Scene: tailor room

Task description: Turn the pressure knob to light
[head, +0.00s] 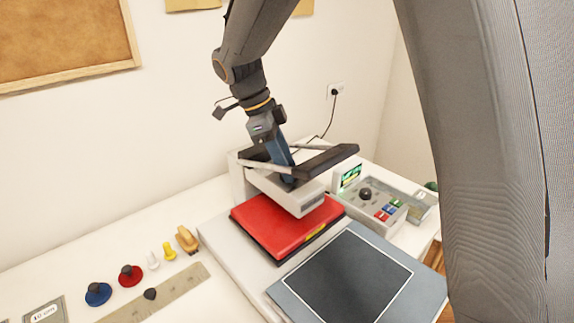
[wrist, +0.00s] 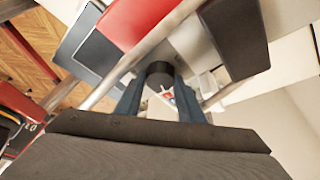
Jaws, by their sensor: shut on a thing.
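A heat press stands on the table, with a light head (head: 309,203) above a red pad (head: 280,228). A dark round knob (wrist: 160,69) on top of the press sits between the two blue fingers of my gripper (wrist: 160,85) in the wrist view. My gripper (head: 289,180) reaches down onto the press top in the head view and is shut on this knob. The fingers mostly hide it there. I cannot read any pressure marking or the knob's setting.
A dark handle bar (head: 325,160) crosses close beside my gripper. A control box (head: 375,207) with a dark dial, coloured buttons and a green-lit screen stands right of the press. A dark framed plate (head: 345,278) lies in front. Small coloured items and a ruler (head: 160,292) lie left.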

